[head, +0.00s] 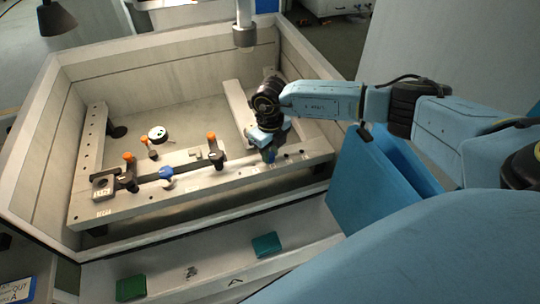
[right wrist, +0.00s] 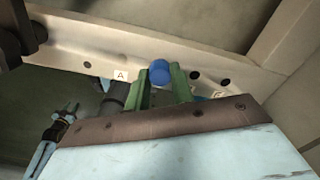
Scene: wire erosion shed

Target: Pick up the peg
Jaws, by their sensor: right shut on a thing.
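My right gripper (head: 269,155) reaches down to the front rail (head: 215,180) of the frame inside the machine tub. In the right wrist view its green fingers (right wrist: 161,88) are shut on the peg (right wrist: 159,68), whose round blue end shows between the fingertips. The peg is right against or just over the rail (right wrist: 85,45), beside a white label marked A (right wrist: 121,75). The fingers hide the rest of the peg, so I cannot tell whether it still sits in a hole. My left gripper is not in view.
Orange-topped clamps (head: 211,142) and a blue knob (head: 166,172) stand on the frame left of the gripper. Dark holes line the rail. A nozzle (head: 244,25) hangs above the tub. Green (head: 130,288) and teal (head: 266,244) blocks lie in front.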

